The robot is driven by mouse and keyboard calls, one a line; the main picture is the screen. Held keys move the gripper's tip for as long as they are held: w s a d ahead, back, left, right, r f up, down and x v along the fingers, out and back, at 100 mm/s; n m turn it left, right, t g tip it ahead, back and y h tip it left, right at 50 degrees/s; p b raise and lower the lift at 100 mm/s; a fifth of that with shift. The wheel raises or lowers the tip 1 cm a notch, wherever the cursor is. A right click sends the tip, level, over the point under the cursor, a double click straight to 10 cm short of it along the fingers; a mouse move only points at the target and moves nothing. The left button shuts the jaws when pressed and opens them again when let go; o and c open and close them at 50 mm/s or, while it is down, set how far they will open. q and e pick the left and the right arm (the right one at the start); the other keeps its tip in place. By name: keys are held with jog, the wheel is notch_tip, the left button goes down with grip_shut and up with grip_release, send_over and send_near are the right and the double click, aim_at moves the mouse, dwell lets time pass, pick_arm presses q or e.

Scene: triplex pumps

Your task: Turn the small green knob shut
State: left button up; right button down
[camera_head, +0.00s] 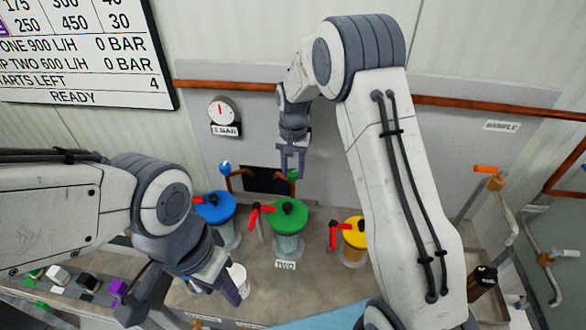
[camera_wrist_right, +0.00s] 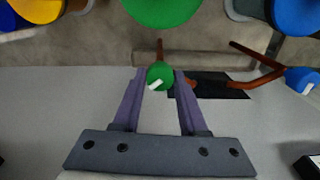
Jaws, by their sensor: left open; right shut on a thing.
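The small green knob (camera_wrist_right: 158,77) has a white mark and sits between the fingertips of my right gripper (camera_wrist_right: 161,78), which is shut on it. In the head view the knob (camera_head: 293,175) shows just below the fingers of my right gripper (camera_head: 292,172), above the green-lidded pump (camera_head: 288,217). My left gripper (camera_head: 222,285) is open at the lower left, near a white cup (camera_head: 238,278), and is partly hidden by its own arm.
Blue-lidded (camera_head: 215,208) and yellow-lidded (camera_head: 356,233) pumps with red handles flank the green one. A small blue knob (camera_head: 225,168) sits to the left of the green knob. A gauge (camera_head: 223,112) hangs on the wall panel. Pipes (camera_head: 537,255) stand at the right.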

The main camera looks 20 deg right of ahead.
aim_at(293, 172)
jog(key=n, duration=0.5)
jog(key=shift+r+n, duration=0.1)
jog(key=shift+n, duration=2.3)
jog(key=shift+c, duration=2.2)
grip_release()
notch_tip(293, 172, up, 10)
jog(key=b, duration=0.1)
jog(key=shift+r+b, duration=0.2)
jog(key=shift+b, duration=0.15)
